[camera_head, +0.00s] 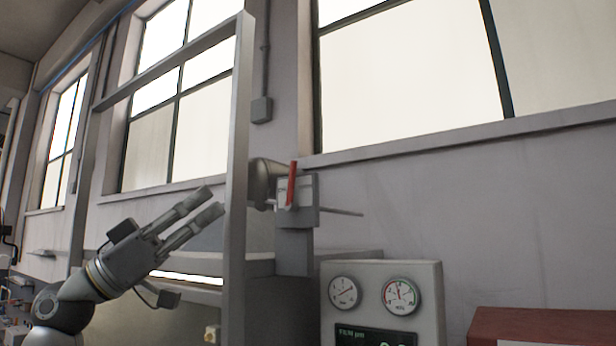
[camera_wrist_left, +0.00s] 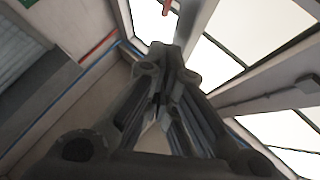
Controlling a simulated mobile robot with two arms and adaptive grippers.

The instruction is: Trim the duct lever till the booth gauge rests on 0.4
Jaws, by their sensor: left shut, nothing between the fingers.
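The duct lever (camera_head: 292,184) is a red handle standing near upright on a grey box (camera_head: 307,200) beside a round duct end. A thin rod sticks out to the right of this box. Two round dials sit on a pale panel: a left dial (camera_head: 343,292) and a right dial (camera_head: 400,296) with a coloured rim. I cannot tell which is the booth gauge, and their numbers are too small to read. My left gripper (camera_head: 213,201) is shut and empty, left of the lever and apart from it. Its fingers fill the left wrist view (camera_wrist_left: 172,58), with a red piece (camera_wrist_left: 167,7) beyond.
A grey upright post (camera_head: 239,130) stands between my left gripper and the lever. The pale panel (camera_head: 430,272) carries a dark display (camera_head: 372,336) marked film. A red box (camera_head: 540,325) is at lower right. The wall right of the lever is clear.

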